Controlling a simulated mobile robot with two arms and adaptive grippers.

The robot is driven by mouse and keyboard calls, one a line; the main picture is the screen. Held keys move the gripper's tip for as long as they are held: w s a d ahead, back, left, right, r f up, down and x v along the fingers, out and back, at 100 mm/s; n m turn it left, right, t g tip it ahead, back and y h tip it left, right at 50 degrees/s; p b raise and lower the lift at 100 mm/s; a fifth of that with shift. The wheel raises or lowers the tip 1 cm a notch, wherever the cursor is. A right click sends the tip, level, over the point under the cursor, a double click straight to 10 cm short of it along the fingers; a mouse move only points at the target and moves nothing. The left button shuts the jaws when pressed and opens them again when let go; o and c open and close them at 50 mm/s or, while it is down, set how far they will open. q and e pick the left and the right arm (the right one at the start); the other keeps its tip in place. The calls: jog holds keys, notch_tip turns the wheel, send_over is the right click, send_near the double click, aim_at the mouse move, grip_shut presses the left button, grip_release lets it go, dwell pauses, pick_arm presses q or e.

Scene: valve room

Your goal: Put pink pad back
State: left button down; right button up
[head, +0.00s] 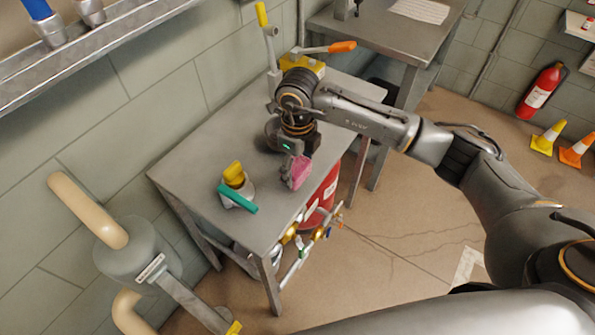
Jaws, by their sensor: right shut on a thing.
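The pink pad (301,171) is a small pink piece near the front right edge of the grey metal table (210,142). My right gripper (295,165) comes in from the right over the table and is shut on the pink pad. The fingers hide part of the pad. I cannot tell whether the pad touches the tabletop. My left gripper is not in view.
A valve with a yellow top (234,174) and a teal handle (238,196) stands on the table left of my gripper. An orange-handled lever (342,46) is at the back. A red container (322,195) stands below the table's right edge. Bare tabletop lies at the left.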

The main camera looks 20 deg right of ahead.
aim_at(298, 174)
jog(key=shift+w+f, duration=0.2)
jog(key=shift+f, duration=0.15)
notch_tip(298, 174, down, 2)
jog(key=shift+f+p, duration=0.2)
jog(key=shift+p, duration=0.5)
jog(key=shift+f, duration=0.35)
jog(key=o, duration=0.6)
jog(key=shift+b, duration=0.3)
jog(key=o, duration=0.4)
